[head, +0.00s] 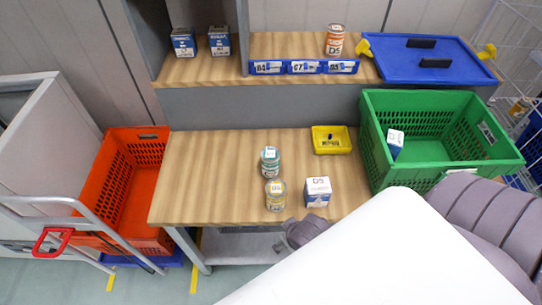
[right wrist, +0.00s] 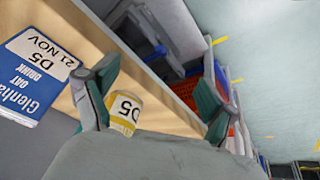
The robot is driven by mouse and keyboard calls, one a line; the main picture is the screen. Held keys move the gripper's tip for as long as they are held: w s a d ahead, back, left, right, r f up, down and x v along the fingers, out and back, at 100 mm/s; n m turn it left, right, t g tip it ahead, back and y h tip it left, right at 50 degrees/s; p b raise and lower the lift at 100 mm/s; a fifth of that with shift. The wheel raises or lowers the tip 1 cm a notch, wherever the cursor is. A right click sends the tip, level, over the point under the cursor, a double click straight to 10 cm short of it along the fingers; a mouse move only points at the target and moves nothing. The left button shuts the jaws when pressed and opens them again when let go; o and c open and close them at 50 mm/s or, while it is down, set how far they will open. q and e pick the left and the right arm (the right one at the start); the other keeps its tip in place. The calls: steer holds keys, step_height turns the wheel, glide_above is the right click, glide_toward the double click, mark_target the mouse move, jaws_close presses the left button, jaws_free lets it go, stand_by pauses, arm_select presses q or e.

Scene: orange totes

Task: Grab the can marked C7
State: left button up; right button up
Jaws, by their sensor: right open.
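On the lower wooden table (head: 195,195), a teal-labelled can (head: 270,162) stands behind a yellow-labelled can (head: 275,196). The yellow one reads D5; the teal one's mark is too small to read. An orange can (head: 335,42) marked D5 stands on the upper shelf. My right gripper (right wrist: 155,98) is open, with the yellow D5 can (right wrist: 124,108) showing between its fingers, nearer the left finger; contact cannot be told. In the head view my right gripper (head: 304,232) is partly hidden at the table's front edge. My left gripper is out of view.
A white-blue D5 carton (head: 317,191) stands right of the yellow can; it also shows in the right wrist view (right wrist: 40,70). A yellow tray (head: 332,147) lies behind. A green crate (head: 455,172) stands right, an orange crate (head: 115,185) left. Blue shelf labels include C7 (head: 305,67).

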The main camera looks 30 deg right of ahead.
step_height(320, 180, up, 9)
steer(key=t, duration=0.1)
steer(key=m+t+h, duration=0.1)
steer(key=m+t, duration=0.2)
steer(key=t, duration=0.4)
glide_toward(267, 151)
steer(key=x, duration=0.6)
steer(key=shift+s+d+f, duration=0.25)
steer(key=shift+p+x, duration=0.5)
steer(key=shift+x, duration=0.3)
steer(key=x, duration=0.4)
steer(key=shift+f+p, duration=0.15)
steer(key=shift+p, duration=0.15)
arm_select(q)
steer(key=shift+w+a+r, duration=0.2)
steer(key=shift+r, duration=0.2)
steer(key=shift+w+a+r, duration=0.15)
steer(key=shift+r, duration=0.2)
arm_select(e)
steer(key=c, duration=1.5)
